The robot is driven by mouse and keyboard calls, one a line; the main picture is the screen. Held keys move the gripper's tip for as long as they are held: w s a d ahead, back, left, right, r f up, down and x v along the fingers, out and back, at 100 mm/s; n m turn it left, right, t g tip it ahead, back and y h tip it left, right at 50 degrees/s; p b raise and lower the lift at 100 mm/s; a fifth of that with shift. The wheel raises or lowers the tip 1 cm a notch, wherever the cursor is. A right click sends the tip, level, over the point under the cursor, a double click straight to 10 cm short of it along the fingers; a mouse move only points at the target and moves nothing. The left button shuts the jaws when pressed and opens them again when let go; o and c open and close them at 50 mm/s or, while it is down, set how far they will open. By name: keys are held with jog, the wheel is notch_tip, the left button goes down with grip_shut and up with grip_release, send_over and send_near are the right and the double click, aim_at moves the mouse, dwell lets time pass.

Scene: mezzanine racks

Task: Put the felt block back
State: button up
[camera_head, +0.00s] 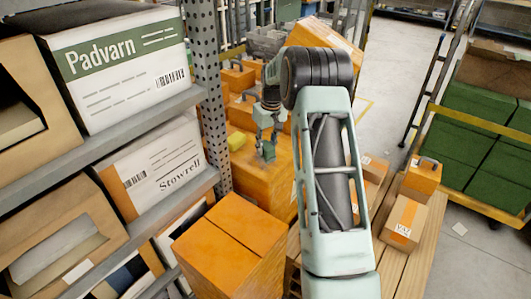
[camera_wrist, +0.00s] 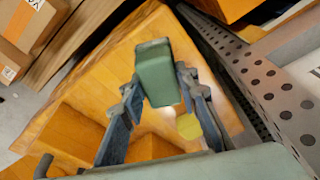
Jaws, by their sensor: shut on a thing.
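The felt block looks like a small green block (camera_wrist: 160,72) with rounded edges. In the wrist view it sits between the two fingers of my gripper (camera_wrist: 158,92), which is shut on it. In the head view the green block (camera_head: 269,152) shows small, below my gripper (camera_head: 266,143), over the top of an orange box (camera_head: 258,177). I cannot tell whether the block touches that surface. A small yellow piece (camera_head: 236,141) lies on the orange surface left of my gripper. It also shows in the wrist view (camera_wrist: 188,126), partly near the right finger.
A perforated rack post (camera_head: 205,80) and shelves with cartons (camera_head: 120,65) stand close on the left. A large orange carton (camera_head: 228,240) stands in front. Pallet boards (camera_head: 410,265) with smaller cartons (camera_head: 404,220) lie right of my arm. Open floor (camera_head: 390,75) lies beyond.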

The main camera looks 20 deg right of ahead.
aim_at(268, 145)
jog(key=shift+w+d+f, duration=0.1)
jog(key=shift+w+f, duration=0.65)
jog(key=shift+f, duration=1.7)
jog(key=shift+f, duration=0.2)
jog(key=o, duration=1)
jog(key=shift+r, duration=0.15)
jog(key=r, duration=0.4)
jog(key=s+r, duration=0.1)
jog(key=r, duration=0.7)
jog(key=shift+s+d, duration=0.15)
jog(key=shift+s, duration=0.2)
